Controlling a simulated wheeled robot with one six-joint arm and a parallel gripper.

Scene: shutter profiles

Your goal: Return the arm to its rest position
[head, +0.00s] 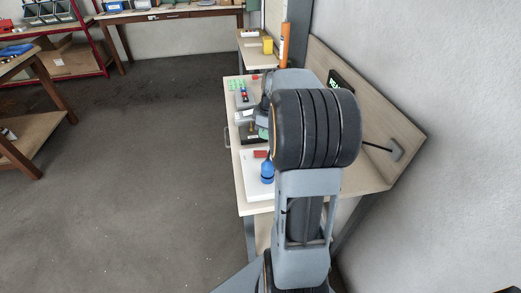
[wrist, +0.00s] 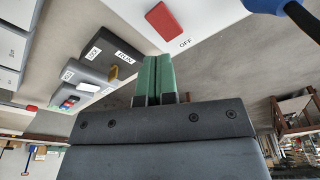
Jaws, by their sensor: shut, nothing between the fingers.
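My gripper (wrist: 153,80) shows in the wrist view with its two green fingers side by side and touching. Nothing is between them. In the head view my grey arm rises over the workbench (head: 353,181) on the right, and its thick black joint hides most of the gripper. The fingers appear to be over the bench, clear of the things on it, though the exact height cannot be told.
A red block (wrist: 162,20) lies on a white surface beside the word OFF. A dark labelled box (wrist: 108,52) is left of the fingers. A blue object (head: 267,172) stands near the bench front. The floor (head: 150,170) left of the bench is clear.

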